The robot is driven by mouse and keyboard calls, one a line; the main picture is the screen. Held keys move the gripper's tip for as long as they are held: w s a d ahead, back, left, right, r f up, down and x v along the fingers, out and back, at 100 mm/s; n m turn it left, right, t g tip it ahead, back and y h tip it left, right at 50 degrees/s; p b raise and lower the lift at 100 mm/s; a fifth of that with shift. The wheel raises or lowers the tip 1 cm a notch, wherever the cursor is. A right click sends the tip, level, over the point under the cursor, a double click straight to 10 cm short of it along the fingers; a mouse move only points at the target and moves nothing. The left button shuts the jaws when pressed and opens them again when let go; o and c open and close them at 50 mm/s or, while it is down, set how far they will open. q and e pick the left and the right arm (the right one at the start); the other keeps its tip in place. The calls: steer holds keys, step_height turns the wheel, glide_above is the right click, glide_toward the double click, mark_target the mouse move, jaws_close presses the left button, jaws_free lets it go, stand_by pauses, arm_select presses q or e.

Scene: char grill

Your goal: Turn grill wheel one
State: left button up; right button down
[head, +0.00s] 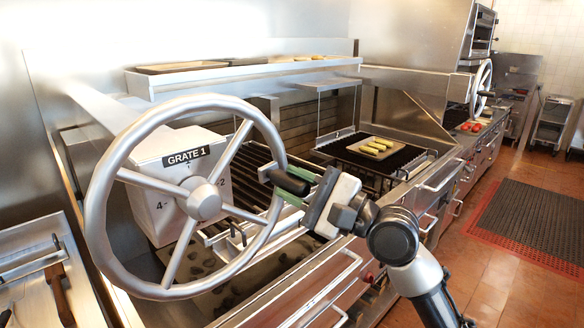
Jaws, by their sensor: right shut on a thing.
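The grill wheel (98,205) is a large silver hand wheel with several spokes and a central hub, at the left of the head view. Behind it a white box labelled "GRATE 1" (186,157) is partly hidden by the rim and spokes. My right gripper (288,181) is at the right side of the wheel and shut on its rim. The gripper covers that part of the rim, so the exact contact is hidden. The grill grate (246,167) is behind the wheel, over dark coals. My left gripper is not in view.
A second grate (400,157) holds a tray with yellow-green food (376,146). A shelf (180,82) with trays runs above. Another wheel (482,82) stands farther back. A metal tray with tools (38,285) is at lower left. Red floor with a dark mat (535,218) lies open at right.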

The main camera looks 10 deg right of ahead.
steer(key=shift+f, duration=0.75)
steer(key=c, duration=0.8)
jaws_free()
steer(key=shift+a+r, duration=0.1)
steer(key=shift+c, duration=0.2)
